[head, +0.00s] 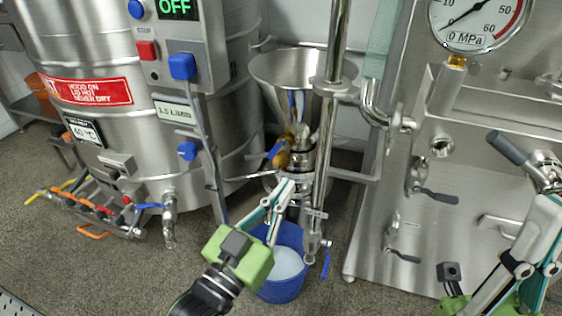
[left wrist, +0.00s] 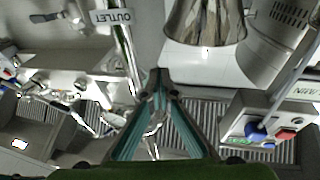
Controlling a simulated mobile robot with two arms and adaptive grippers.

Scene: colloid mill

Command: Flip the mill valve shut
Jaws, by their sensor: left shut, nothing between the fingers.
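The colloid mill's steel hopper (head: 292,75) stands above its body, beside the upright outlet pipe (head: 324,160). An orange fitting with a blue lever (head: 277,149) sits under the hopper. Another blue lever (head: 326,259) hangs at the pipe's lower end; I cannot tell which is the mill valve. My left gripper (head: 288,186) is shut and empty, its tips near the mill body and left of the pipe.
A blue bucket (head: 282,288) with pale contents stands below the left gripper. A steel tank (head: 110,110) with a control box is at left. A steel panel machine (head: 385,235) with black-handled levers and a pressure gauge (head: 478,18) is at right. Front floor is partly clear.

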